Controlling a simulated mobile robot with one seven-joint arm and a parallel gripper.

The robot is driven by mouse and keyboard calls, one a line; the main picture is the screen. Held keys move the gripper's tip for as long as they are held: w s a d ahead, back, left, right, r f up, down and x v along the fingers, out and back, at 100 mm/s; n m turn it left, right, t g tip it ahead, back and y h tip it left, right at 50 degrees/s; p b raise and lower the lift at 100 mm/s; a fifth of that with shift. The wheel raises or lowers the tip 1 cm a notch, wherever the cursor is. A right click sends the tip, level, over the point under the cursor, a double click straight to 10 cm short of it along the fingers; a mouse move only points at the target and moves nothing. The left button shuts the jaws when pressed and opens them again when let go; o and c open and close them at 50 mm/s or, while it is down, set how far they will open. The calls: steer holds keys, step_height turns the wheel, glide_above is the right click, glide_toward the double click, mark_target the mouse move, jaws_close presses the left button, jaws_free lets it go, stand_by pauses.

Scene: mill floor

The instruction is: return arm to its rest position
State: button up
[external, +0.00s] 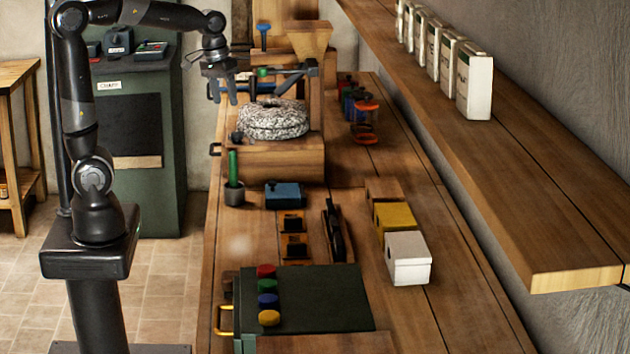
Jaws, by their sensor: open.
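My arm rises from its dark pedestal at the left, bends at the top and reaches right. My gripper (226,92) hangs at its end, pointing down, with its fingers apart and nothing visible between them. It is above and to the left of the speckled round millstone (273,120), which lies on a wooden block on the bench. From this view I cannot tell how far the fingers are from the mill.
A shelf (510,150) with several white packets overhangs the right. A green cabinet (140,190) stands behind my arm.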

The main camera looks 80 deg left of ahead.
steer(key=s+d+f+m+t, duration=0.1)
steer(key=s+d+m, duration=0.3)
steer(key=d, duration=0.4)
steer(key=s+d+f+m+t, duration=0.1)
steer(key=s+d+m+t, duration=0.1)
steer(key=s+d+m, duration=0.2)
steer(key=s+d, duration=0.3)
steer(key=d, duration=0.1)
steer(key=shift+s+f+t, duration=0.3)
steer(key=shift+t, duration=0.1)
